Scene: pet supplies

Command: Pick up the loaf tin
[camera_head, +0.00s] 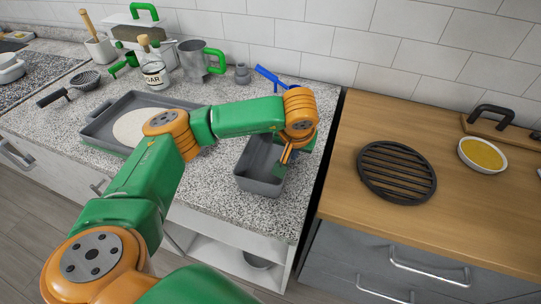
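The loaf tin (258,184) is a grey, rectangular, open tin on the speckled counter, near its right end. My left gripper (286,160) points down at the tin's right long wall, close to the rim. The wrist and forearm hide the tin's far end. The fingers are small and partly hidden, so I cannot tell whether they grip the wall. My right gripper is not in view.
A grey baking tray (98,133) with a pale round of dough (132,127) lies to the left. A blue-handled tool (270,78) and a sugar jar (154,72) stand behind. A dark gap separates the wooden counter (340,185) with a black round grate (397,172).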

